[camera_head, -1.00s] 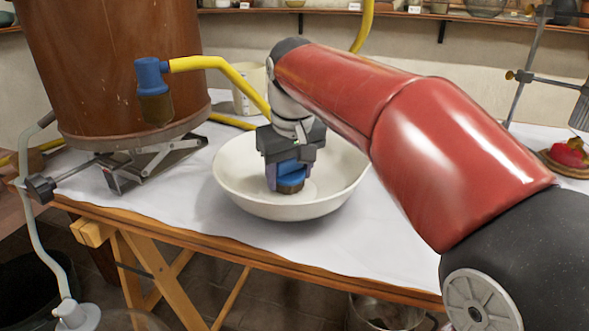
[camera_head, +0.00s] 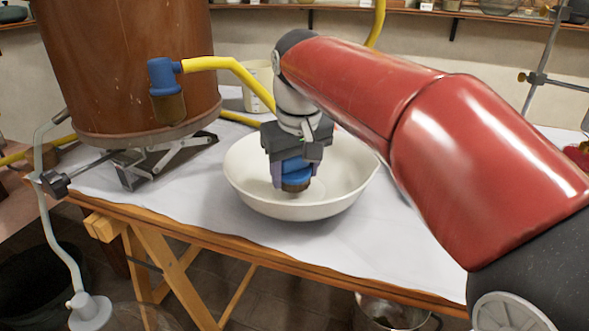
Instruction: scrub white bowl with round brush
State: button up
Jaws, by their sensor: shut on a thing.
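The white bowl (camera_head: 250,185) stands upright on the white-covered table, in the middle of the head view. My gripper (camera_head: 294,168) points down over it, with its fingers inside the bowl. It is shut on the round brush (camera_head: 296,176), which has a blue body and a brown bristle end facing down. The bristle end is low inside the bowl; I cannot tell whether it touches the bowl's surface. The gripper and my arm hide part of the bowl's back and right rim.
A large brown vessel (camera_head: 125,60) on a metal stand (camera_head: 165,160) is at the left. A blue fitting with a brown end (camera_head: 165,90) joins a yellow hose (camera_head: 230,68). A pale pot (camera_head: 258,85) stands behind the bowl. The table's front edge (camera_head: 240,255) is close to the bowl.

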jog(key=shift+w+d+r+p, duration=0.15)
jog(key=shift+r+p, duration=0.8)
jog(key=shift+r, duration=0.95)
jog(key=shift+w+d+r, duration=0.1)
jog(key=shift+w+r, duration=0.05)
jog(key=shift+r, duration=1.15)
jog(key=shift+w+d+r, duration=0.1)
jog(key=shift+r, duration=1.15)
jog(key=shift+w+v, duration=0.2)
jog(key=shift+v, duration=0.8)
jog(key=shift+w+v, duration=0.25)
jog(key=shift+v, duration=0.75)
jog(key=shift+r, duration=0.1)
